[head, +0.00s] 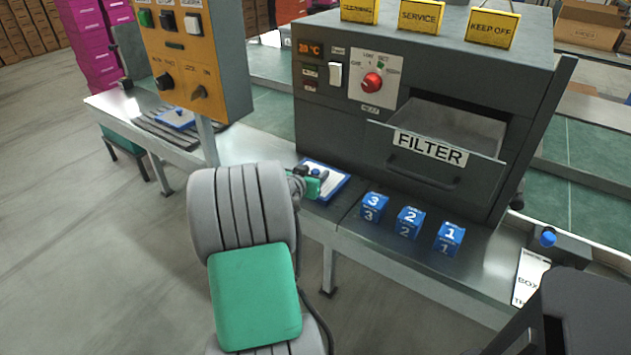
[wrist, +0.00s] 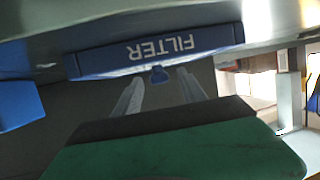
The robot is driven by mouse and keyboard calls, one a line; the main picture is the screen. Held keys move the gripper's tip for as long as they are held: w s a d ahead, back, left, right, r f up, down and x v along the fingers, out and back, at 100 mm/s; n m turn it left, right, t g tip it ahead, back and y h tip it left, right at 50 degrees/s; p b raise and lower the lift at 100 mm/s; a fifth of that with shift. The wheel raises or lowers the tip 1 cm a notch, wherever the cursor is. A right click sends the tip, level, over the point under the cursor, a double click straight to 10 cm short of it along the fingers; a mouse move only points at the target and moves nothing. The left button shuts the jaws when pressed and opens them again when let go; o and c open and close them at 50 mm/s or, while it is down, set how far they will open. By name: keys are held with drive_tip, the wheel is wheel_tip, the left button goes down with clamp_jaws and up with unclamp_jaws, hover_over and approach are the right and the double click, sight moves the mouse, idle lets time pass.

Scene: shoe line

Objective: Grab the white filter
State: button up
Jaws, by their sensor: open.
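Contact cannot be told.
The dark machine (head: 325,110) has a pulled-out drawer marked FILTER (head: 430,150). Blue numbered blocks 3 (head: 374,206), 2 (head: 409,222) and 1 (head: 450,239) stand right of the filter. An orange control panel (head: 180,60) stands left. A blue-framed item (head: 176,118) lies behind it.

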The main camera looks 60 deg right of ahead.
drive_tip(key=shift+c, duration=0.4)
clamp_jaws()
drive_tip(key=shift+r, duration=0.15)
